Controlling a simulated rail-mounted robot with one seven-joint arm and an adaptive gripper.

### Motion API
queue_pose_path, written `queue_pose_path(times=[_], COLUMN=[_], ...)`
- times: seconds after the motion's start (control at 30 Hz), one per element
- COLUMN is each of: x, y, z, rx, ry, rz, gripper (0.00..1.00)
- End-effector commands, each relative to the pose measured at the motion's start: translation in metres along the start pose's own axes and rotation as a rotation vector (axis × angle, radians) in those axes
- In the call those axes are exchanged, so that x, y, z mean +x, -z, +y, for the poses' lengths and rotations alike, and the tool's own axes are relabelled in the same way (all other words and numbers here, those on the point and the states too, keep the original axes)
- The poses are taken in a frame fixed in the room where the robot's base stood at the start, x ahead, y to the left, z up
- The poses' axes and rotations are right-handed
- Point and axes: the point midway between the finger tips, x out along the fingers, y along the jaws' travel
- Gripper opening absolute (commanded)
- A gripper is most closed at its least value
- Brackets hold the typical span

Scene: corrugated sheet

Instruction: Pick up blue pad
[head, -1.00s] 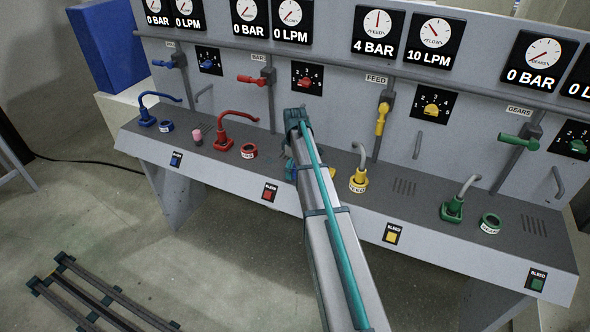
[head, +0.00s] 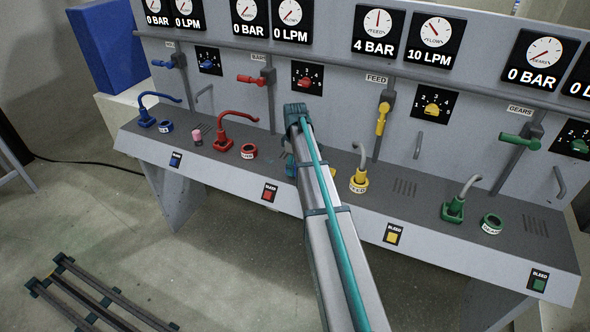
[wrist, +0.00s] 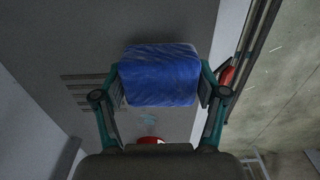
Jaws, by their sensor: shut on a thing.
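The blue pad (wrist: 160,80), a soft-looking block with a streaked surface, is between the two fingers of my gripper (wrist: 160,92) in the wrist view. The teal-jointed fingers press on its left and right sides, so my gripper is shut on it. The grey shelf of the bench (wrist: 150,25) lies behind the pad; I cannot tell the gap between them. In the head view my arm hides most of the gripper and the pad, over the middle of the bench shelf.
The shelf carries a red hose fitting (head: 224,142), a red ring (head: 249,152), a yellow fitting (head: 359,182), a green fitting (head: 453,210) and a pink-topped piece (head: 197,136). A big blue block (head: 112,45) stands at the back left. Valve levers and gauges line the panel.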

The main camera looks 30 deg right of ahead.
Motion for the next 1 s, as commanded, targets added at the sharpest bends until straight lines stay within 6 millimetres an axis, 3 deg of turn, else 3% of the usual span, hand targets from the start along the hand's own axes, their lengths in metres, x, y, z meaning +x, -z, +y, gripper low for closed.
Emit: queue_pose_path(times=[0.1,0.4,0.7,1.0], x=[-0.013,-0.076,-0.102,-0.114], y=[0.001,-0.014,-0.027,-0.031], z=[0.001,-0.058,-0.116,-0.136], rx=[0.0,-0.001,-0.001,0.0], ry=[-0.003,-0.003,-0.002,0.0], rz=[0.002,0.002,0.001,0.0], gripper=[0.43,0.43,0.43,0.43])
